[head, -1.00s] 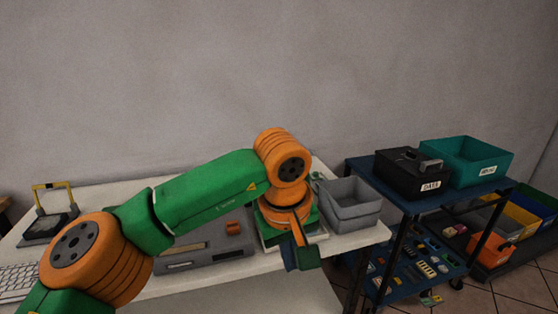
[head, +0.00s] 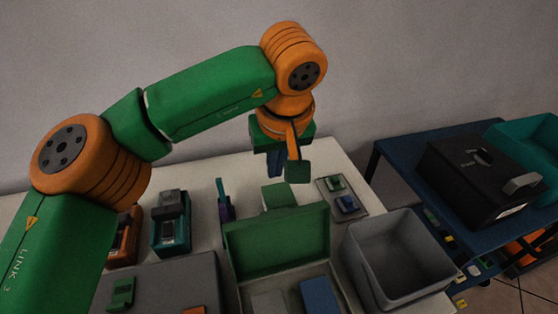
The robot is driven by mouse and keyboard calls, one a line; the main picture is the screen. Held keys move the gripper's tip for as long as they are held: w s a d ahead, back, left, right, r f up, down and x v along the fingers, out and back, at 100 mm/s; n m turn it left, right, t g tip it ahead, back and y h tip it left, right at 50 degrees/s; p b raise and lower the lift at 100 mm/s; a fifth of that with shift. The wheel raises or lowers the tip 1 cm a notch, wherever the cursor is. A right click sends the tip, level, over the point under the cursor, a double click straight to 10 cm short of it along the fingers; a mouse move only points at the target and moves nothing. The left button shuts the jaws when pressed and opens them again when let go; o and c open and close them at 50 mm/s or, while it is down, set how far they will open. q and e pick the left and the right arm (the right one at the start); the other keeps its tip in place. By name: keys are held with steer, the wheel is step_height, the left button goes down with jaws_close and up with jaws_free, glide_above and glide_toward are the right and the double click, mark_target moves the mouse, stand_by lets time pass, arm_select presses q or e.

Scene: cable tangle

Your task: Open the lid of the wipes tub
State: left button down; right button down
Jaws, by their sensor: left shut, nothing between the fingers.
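A green box with its lid (head: 278,242) standing up at the back edge lies at the front middle of the bench, partly cut off by the lower edge. Grey and blue things show inside it. I cannot tell for sure that this is the wipes tub, as no label is readable. A smaller green thing (head: 278,196) shows just behind the raised lid, mostly hidden by it. My left gripper (head: 274,170) points down above and behind the lid, apart from it, shut and empty. My right gripper is out of view.
An open grey bin (head: 352,270) stands right of the green box. Small green and blue parts lie on a grey plate (head: 332,187) behind it. Handheld devices (head: 171,235) stand at left. A blue cart (head: 395,155) carries a black box (head: 465,180) and a teal bin (head: 525,140).

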arm_select(q)
steer(key=x, duration=0.8)
steer(key=shift+s+a+f+p, duration=0.1)
steer(key=shift+f+p, duration=0.2)
steer(key=shift+p, duration=0.05)
steer(key=shift+s+f+p, duration=0.1)
steer(key=shift+f+p, duration=0.05)
steer(key=shift+p, duration=0.15)
steer(key=s, duration=0.2)
steer(key=s+d+r+p, duration=0.1)
steer(key=shift+s+d, duration=0.1)
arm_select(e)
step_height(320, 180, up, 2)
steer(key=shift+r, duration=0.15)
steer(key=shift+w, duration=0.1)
